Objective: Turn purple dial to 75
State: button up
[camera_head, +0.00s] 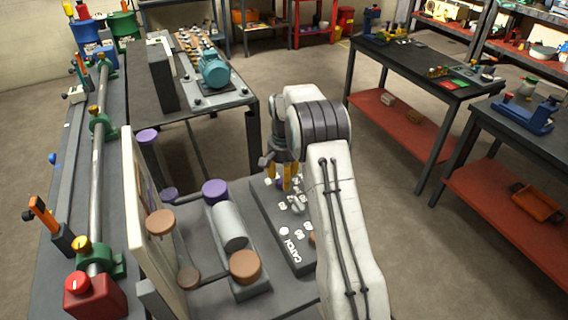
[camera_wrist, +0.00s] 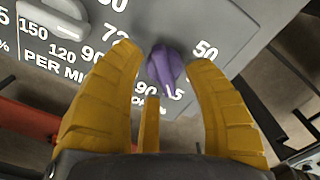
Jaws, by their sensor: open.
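The purple dial (camera_wrist: 163,66) shows in the wrist view on a grey panel (camera_wrist: 190,20) with white numbers. Its narrow end points down the picture, towards a partly hidden number. A "50" is right of it, and a number starting with 7 at its left is partly covered by a finger. My gripper (camera_head: 283,178) has yellow fingers and is over the dark panel in the head view. In the wrist view the fingers are open and spread on both sides of the dial; whether any touches it I cannot tell. The dial is mostly hidden by my gripper in the head view.
In the head view, a grey cylinder (camera_head: 230,226) with purple and brown discs lies left of the panel. An upright board (camera_head: 148,215) stands further left. Open floor lies right of my arm.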

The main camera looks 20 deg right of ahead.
notch_tip(320, 180, up, 11)
jog(key=shift+r, duration=0.15)
dwell(0.4)
dwell(0.5)
